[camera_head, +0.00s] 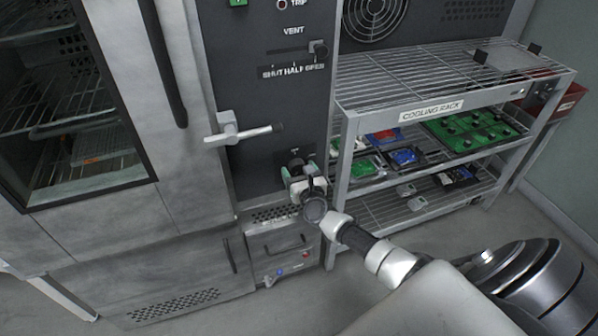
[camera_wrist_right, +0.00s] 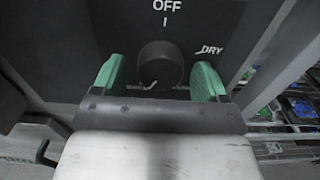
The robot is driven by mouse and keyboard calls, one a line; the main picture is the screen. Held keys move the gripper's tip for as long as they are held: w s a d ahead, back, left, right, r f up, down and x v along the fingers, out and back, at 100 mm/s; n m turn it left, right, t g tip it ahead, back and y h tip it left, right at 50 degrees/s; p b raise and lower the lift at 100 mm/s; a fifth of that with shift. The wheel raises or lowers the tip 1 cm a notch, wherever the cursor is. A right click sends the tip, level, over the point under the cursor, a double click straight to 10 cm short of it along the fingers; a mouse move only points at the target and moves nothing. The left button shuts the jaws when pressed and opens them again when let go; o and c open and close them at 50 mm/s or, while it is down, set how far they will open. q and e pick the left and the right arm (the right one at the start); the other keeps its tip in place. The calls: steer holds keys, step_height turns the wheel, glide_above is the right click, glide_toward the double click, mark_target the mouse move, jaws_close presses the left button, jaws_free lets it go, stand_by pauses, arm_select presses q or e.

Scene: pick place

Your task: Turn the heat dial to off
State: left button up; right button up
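The heat dial (camera_wrist_right: 160,66) is a dark round knob on the oven's dark control panel, in the middle of the right wrist view. The printed word OFF with a tick mark is above it, and DRY is to its upper right. The dial's pointer direction is hard to make out. My right gripper (camera_wrist_right: 160,80) has its two green-padded fingers on either side of the dial, with visible gaps between pads and knob. In the head view my right gripper (camera_head: 305,178) is at the lower panel, partly covering the dial (camera_head: 296,162). My left gripper is not in view.
A door handle (camera_head: 245,130) sticks out left of the dial. A vent slider (camera_head: 318,48) is higher on the panel. The cooling rack (camera_head: 350,100), holding green and blue boards, stands close to the right. A lower drawer unit (camera_head: 285,250) is below.

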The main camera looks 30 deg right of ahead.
steer(key=c, duration=0.8)
steer(key=shift+c, duration=0.2)
